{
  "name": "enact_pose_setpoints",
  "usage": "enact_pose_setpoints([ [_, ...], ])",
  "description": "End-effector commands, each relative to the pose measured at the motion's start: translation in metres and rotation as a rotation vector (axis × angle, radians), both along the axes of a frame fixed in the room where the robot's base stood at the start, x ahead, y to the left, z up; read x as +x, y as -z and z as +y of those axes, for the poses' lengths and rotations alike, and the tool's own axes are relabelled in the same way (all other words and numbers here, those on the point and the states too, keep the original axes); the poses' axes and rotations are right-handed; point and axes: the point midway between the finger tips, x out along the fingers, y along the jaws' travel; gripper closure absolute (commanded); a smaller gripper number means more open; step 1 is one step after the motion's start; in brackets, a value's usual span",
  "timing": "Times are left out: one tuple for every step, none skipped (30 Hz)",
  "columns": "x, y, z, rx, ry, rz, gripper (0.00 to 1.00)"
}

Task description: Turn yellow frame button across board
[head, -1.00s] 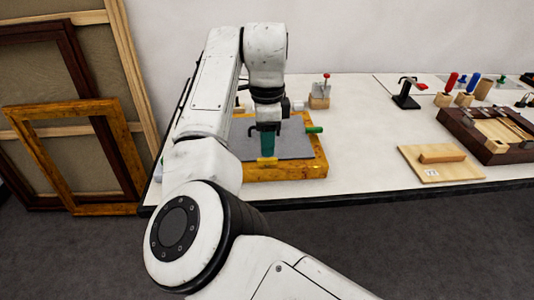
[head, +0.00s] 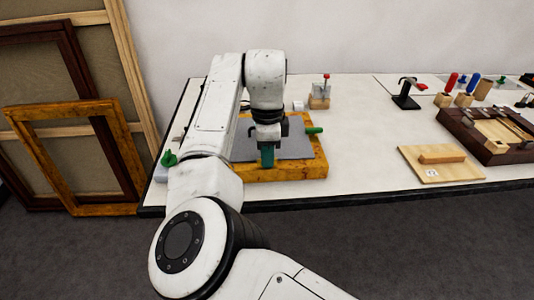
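A gilt frame (head: 299,172) lies flat on the white table with a grey board (head: 294,147) inside it. A green button (head: 314,130) sits on the frame's right side and points towards the board. My gripper (head: 267,161), with teal fingers, points down over the middle of the frame's front side. The yellow button is hidden behind the fingers there. I cannot tell whether the fingers touch it, or how far apart they are. My arm covers the frame's left side.
A green-handled thing (head: 169,158) stands at the table's left end beside my arm. A block with a red-topped tool (head: 320,95) stands behind the frame. A wooden board (head: 440,172) and a dark tray (head: 493,150) lie to the right. Frames (head: 70,200) lean at the left.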

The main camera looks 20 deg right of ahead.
Motion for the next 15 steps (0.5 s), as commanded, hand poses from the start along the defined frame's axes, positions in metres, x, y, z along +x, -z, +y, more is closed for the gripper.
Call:
enact_pose_setpoints([
  [-0.0001,-0.0001,0.0000,0.000,0.000,0.000,0.95],
  [-0.0001,-0.0002,0.0000,0.000,0.000,0.000,0.98],
  [-0.0001,-0.0002,0.0000,0.000,0.000,0.000,1.00],
  [-0.0001,-0.0002,0.0000,0.000,0.000,0.000,1.00],
  [-0.0001,-0.0002,0.0000,0.000,0.000,0.000,1.00],
  [-0.0001,-0.0002,0.0000,0.000,0.000,0.000,1.00],
  [-0.0001,-0.0002,0.0000,0.000,0.000,0.000,1.00],
  [-0.0001,-0.0002,0.0000,0.000,0.000,0.000,1.00],
  [-0.0001,-0.0003,0.0000,0.000,0.000,0.000,1.00],
  [-0.0001,-0.0004,0.0000,0.000,0.000,0.001,1.00],
  [-0.0001,-0.0005,-0.0001,0.000,-0.001,0.001,1.00],
  [-0.0002,-0.0007,-0.0002,0.000,-0.004,0.001,1.00],
  [-0.0003,-0.0009,-0.0001,-0.001,-0.007,0.001,1.00],
  [-0.0003,-0.0011,-0.0002,-0.001,-0.011,0.001,1.00],
  [-0.0004,-0.0014,-0.0004,-0.002,-0.019,0.002,1.00],
])
